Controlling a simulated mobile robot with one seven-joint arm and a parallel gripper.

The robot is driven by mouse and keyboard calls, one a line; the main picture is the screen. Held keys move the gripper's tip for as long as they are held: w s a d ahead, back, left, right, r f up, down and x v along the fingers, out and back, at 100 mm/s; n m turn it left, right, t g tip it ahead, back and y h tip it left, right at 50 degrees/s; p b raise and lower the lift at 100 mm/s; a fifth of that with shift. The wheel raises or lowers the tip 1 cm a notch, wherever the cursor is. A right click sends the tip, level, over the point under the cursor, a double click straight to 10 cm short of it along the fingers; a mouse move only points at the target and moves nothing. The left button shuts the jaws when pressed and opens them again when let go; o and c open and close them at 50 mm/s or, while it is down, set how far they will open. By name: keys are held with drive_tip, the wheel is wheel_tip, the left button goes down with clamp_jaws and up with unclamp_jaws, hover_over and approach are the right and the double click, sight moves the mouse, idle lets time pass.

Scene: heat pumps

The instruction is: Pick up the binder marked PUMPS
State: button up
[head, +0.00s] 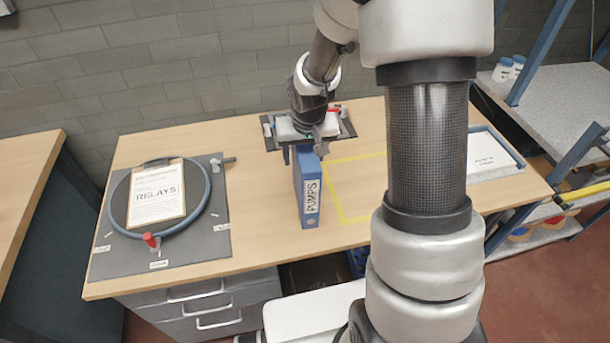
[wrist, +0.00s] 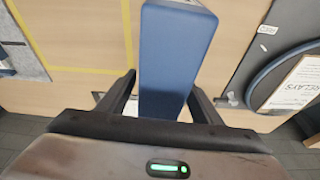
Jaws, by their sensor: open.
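The blue binder (head: 310,190) stands upright on the wooden table, its spine with the white PUMPS label facing the head camera. My gripper (head: 304,150) is above its far end, pointing down. In the wrist view the binder (wrist: 172,60) runs between the two dark fingers of my gripper (wrist: 164,88), one on each side. The fingers are open, with a gap visible beside the binder on the left. Whether the right finger touches it I cannot tell. The fingers' exact height against the binder is hard to judge.
A yellow taped outline (head: 345,205) lies right of the binder. A dark board (head: 268,138) lies behind my gripper. A white-lined tray (head: 490,150) is at right.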

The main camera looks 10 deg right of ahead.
clamp_jaws()
drive_tip(key=shift+r, duration=0.1)
